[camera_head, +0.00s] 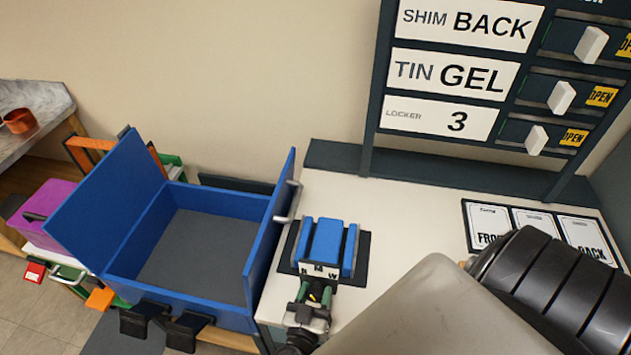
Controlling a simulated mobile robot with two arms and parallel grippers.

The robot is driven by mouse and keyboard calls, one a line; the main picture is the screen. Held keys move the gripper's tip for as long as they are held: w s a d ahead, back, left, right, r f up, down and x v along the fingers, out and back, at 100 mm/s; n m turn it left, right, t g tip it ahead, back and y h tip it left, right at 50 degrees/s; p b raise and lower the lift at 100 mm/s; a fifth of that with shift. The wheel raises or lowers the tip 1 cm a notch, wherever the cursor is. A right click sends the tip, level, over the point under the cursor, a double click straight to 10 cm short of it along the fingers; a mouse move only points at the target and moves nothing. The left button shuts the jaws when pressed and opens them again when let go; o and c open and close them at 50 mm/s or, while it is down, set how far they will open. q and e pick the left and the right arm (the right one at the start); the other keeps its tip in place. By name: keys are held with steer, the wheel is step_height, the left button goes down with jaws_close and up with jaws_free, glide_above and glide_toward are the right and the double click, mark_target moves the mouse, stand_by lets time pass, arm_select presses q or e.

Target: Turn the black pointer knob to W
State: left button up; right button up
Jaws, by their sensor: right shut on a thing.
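A small blue saddle-shaped fixture (326,243) stands on a dark plate on the white bench. A white letter label (319,271) is on its front side, with a W at its right end; the other letters are small and partly hidden. My right gripper (312,296) is at the front of this fixture, just below the label, shut on the black pointer knob. The jaws hide nearly all of the knob, so I cannot tell which letter it points to. A small yellow mark shows between the jaws.
An open blue box (180,299) with raised flaps stands left of the fixture, with two black parts on its front. A dark rack (372,120) with labelled rows and white handles stands behind. Printed cards (535,228) lie at the right. The bench (400,222) between is clear.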

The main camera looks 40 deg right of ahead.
steer(key=m, duration=0.3)
steer(key=shift+s+m, duration=0.1)
steer(key=shift+m, duration=0.2)
steer(key=shift+m+y, duration=0.4)
steer(key=shift+m, duration=1.1)
steer(key=o, duration=0.9)
steer(key=shift+a, duration=0.1)
